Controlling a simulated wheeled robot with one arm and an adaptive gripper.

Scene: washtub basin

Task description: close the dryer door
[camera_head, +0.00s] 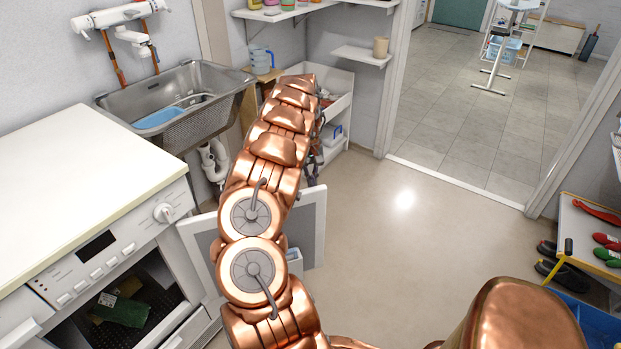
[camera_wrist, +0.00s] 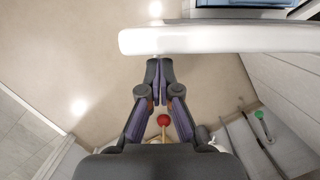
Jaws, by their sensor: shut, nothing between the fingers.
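The dryer (camera_head: 110,262) stands at the left in the head view, its front opening uncovered, with a dark green cloth (camera_head: 125,310) inside. Its door (camera_head: 312,225), a white frame around a grey panel, is swung out into the room. My copper arm hides the middle of it. In the wrist view a white rounded edge, apparently the door's (camera_wrist: 220,39), crosses the upper right. My gripper (camera_wrist: 158,66) is shut and empty, its tips just below that edge in the picture. I cannot tell whether they touch it. In the head view the fingertips are hidden behind the arm.
A metal sink (camera_head: 180,100) stands behind the dryer, and a white shelf unit (camera_head: 338,108) is by the doorway. The floor (camera_head: 400,250) right of the door is clear. A rack with shoes (camera_head: 585,255) stands at the right. A red round thing (camera_wrist: 163,120) shows beyond my fingers.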

